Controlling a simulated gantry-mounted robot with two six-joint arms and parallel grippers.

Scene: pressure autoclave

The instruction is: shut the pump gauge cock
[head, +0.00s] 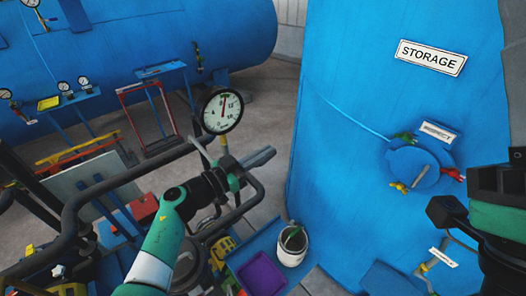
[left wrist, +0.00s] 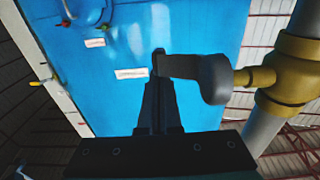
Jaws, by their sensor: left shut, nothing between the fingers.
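The pump gauge (head: 222,111) is a round white dial with a red needle, at the middle of the head view. Its brass cock (head: 224,145) sits just below it and is partly hidden by my left gripper. In the left wrist view the brass cock body (left wrist: 285,75) is at the right, and its grey lever (left wrist: 205,74) reaches left to my fingertips. My left gripper (head: 262,157) is shut and empty beside the cock; its fingers (left wrist: 158,95) overlap the lever's end, and I cannot tell if they touch. My right gripper (head: 450,212) is at the right edge, its jaws unclear.
A blue storage tank (head: 350,130) with a small hatch (head: 413,165) stands at the right. Dark pipes (head: 110,175) run close around my left arm. A white bucket (head: 292,250) and a purple tray (head: 262,275) are below. A large blue vessel (head: 140,40) lies behind.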

